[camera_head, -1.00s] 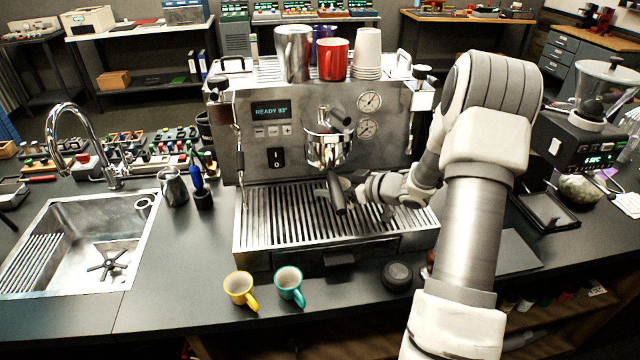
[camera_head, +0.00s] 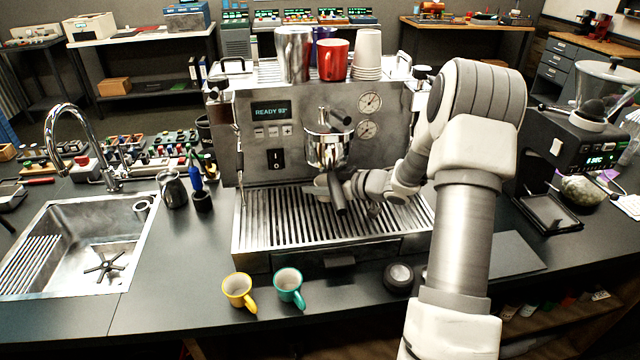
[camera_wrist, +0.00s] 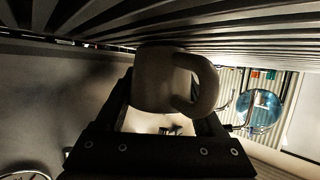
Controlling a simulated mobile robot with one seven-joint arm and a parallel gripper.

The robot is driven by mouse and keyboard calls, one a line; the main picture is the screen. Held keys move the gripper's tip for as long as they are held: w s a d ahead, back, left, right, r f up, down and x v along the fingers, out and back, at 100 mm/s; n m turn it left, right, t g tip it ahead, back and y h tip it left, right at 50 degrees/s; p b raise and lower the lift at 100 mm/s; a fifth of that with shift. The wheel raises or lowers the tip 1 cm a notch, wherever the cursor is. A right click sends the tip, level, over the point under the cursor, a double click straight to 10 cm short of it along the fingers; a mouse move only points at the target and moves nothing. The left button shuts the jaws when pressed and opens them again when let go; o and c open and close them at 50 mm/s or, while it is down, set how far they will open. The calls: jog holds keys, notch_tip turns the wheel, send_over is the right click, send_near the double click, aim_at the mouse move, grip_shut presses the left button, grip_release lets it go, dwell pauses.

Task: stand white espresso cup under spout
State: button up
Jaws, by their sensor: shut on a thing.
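The white espresso cup (camera_wrist: 158,82) is between the fingers of my gripper (camera_wrist: 168,112) in the wrist view, its handle to the right. My gripper is shut on it. The spout itself is hard to make out. In the wrist view the tray's slats (camera_wrist: 250,32) run along the top, close to the cup. I cannot tell whether the cup touches them.
A yellow cup (camera_head: 239,290), a teal cup (camera_head: 289,287) and a dark round puck-like item (camera_head: 398,277) stand in front of the machine. The tray's left part is clear.

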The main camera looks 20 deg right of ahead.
jog(key=o, duration=1.4)
jog(key=shift+s+f, duration=0.25)
jog(key=shift+f, duration=0.55)
jog(key=shift+r, duration=0.1)
jog(key=shift+w+d+r+p, duration=0.1)
jog(key=shift+r+p, duration=0.2)
jog(key=shift+r, duration=0.3)
jog(key=v, duration=1.1)
jog(key=shift+d+r, duration=0.2)
jog(key=shift+r, duration=0.2)
